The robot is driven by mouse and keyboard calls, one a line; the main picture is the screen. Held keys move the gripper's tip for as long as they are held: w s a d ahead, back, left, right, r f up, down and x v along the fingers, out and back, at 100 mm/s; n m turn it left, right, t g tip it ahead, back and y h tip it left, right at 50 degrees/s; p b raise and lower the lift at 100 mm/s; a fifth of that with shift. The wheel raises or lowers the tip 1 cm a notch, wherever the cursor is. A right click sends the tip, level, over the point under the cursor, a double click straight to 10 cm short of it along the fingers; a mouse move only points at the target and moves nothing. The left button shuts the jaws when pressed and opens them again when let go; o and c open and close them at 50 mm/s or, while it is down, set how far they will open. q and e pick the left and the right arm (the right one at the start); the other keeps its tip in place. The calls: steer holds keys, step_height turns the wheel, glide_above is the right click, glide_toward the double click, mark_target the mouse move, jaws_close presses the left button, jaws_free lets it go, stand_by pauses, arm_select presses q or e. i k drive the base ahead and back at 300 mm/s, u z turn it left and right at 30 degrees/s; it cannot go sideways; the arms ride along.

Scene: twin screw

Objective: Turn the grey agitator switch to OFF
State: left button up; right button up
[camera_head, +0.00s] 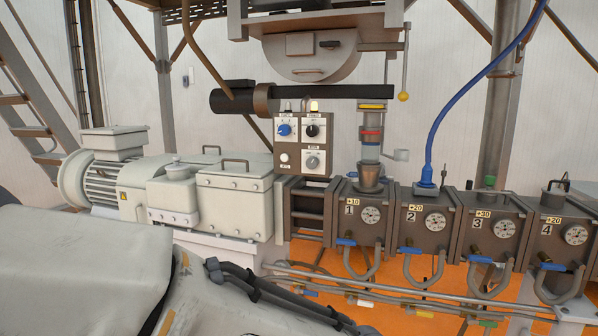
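The grey agitator switch appears to be the grey rotary knob (312,161) at the lower right of a small control box (298,145) in the head view. Its label and pointer position are too small to read. On the same box are a blue knob (284,129) at upper left, a black knob (312,130) at upper right and a white button (284,157) at lower left. I make out neither of my grippers; nothing touches the knob.
A pale motor and gearbox (235,205) stand left of the box. Several dark barrel blocks with dials (370,215) run to the right. A black horizontal bar (330,91) passes above the box. A large pale shape (80,265) fills the lower-left foreground.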

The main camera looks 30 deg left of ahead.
mark_target(312, 163)
steer(key=k, duration=0.75)
steer(key=u, duration=1)
steer(key=i, duration=2)
steer(key=z, duration=0.65)
